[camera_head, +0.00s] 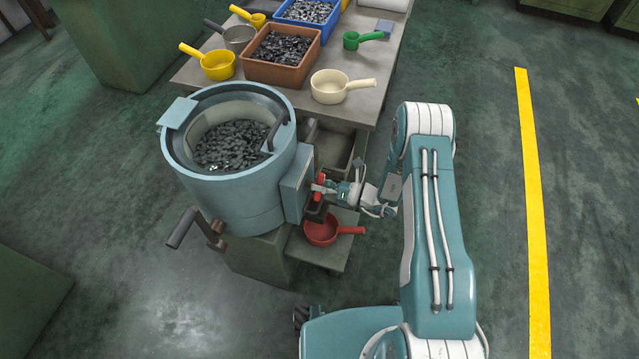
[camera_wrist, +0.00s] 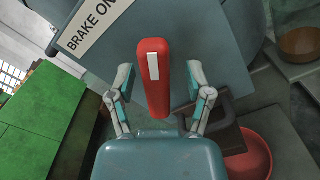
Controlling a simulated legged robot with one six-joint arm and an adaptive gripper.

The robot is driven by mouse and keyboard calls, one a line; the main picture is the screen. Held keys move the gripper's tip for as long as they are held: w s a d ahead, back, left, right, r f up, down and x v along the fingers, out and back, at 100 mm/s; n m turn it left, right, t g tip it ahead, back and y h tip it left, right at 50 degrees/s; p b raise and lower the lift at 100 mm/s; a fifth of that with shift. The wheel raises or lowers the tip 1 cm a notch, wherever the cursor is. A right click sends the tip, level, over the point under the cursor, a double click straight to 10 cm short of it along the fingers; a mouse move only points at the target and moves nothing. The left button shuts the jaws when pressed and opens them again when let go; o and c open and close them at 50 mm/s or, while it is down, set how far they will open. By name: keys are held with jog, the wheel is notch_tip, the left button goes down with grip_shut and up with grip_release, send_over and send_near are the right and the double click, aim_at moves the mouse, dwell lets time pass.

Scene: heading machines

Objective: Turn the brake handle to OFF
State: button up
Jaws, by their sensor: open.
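The red brake handle (camera_wrist: 153,90), with a white strip on its face, fills the middle of the wrist view against a blue-grey panel (camera_wrist: 222,55). A white label reading "BRAKE ON" (camera_wrist: 92,28) is on the panel, upper left of the handle. My gripper (camera_wrist: 160,72) is open, with one finger on each side of the handle and visible gaps between. In the head view, my gripper (camera_head: 328,188) is at the right side of the drum machine (camera_head: 230,205), where the handle is small and partly hidden. No "OFF" label is visible.
A red scoop (camera_head: 322,232) lies on a low shelf below my gripper. A dark crank (camera_head: 190,232) sticks out at the drum's front left. The bench (camera_head: 370,105) behind holds scoops and a brown bin (camera_head: 252,72). Open floor lies right, with a yellow line (camera_head: 534,200).

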jog(key=v, duration=1.2)
